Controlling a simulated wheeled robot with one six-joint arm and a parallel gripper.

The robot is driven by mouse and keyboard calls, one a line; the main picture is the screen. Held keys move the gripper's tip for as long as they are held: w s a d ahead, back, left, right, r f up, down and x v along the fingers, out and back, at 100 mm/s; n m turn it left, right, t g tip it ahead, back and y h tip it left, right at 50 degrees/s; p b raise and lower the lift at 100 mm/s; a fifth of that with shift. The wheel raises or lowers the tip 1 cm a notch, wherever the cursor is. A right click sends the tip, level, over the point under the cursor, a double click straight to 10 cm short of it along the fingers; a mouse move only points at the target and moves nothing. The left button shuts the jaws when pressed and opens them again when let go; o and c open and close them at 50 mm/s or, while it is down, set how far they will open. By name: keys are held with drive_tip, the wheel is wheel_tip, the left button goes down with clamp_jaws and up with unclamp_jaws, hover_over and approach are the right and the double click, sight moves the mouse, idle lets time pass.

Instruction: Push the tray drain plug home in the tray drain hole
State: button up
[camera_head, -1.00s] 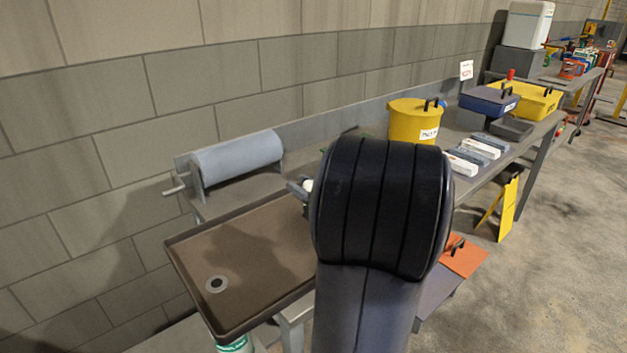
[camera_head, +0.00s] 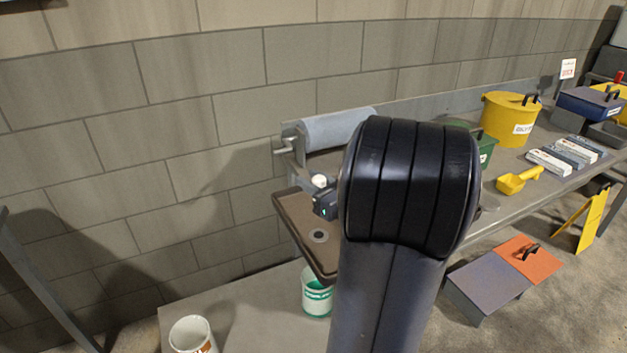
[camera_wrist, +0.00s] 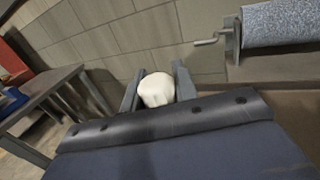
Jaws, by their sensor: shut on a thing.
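The tray (camera_head: 296,219) is a brown shallow tray on the bench end, partly hidden behind my arm. My gripper (camera_wrist: 157,88) is shut on a white rounded plug. The white plug (camera_wrist: 156,90) sits between the two grey fingers in the wrist view. In the head view the plug (camera_head: 320,181) shows as a small white top above the tray, just behind the drain hole. The plug's lower part is hidden.
A roll of blue-grey paper on a crank holder (camera_head: 338,130) stands behind the tray. A white-green bucket (camera_head: 317,292) is below the tray; another white bucket (camera_head: 193,336) stands lower left. A yellow scoop (camera_head: 519,180) and a yellow bin (camera_head: 509,118) are to the right.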

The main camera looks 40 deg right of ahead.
drive_tip(key=shift+f, duration=0.15)
drive_tip(key=shift+f+b, duration=2.5)
drive_tip(key=shift+f, duration=0.3)
drive_tip(key=shift+f+b, duration=1.2)
drive_tip(key=shift+f, duration=0.15)
drive_tip(key=shift+f, duration=0.2)
drive_tip(key=shift+s+a+f+b, duration=0.15)
drive_tip(key=shift+a+f+b, duration=0.05)
drive_tip(key=shift+f+b, duration=0.6)
drive_tip(key=shift+f, duration=0.1)
drive_tip(key=shift+d+r+p, duration=0.15)
drive_tip(key=shift+r+p, duration=0.65)
drive_tip(key=shift+r, duration=0.1)
drive_tip(key=shift+r, duration=0.35)
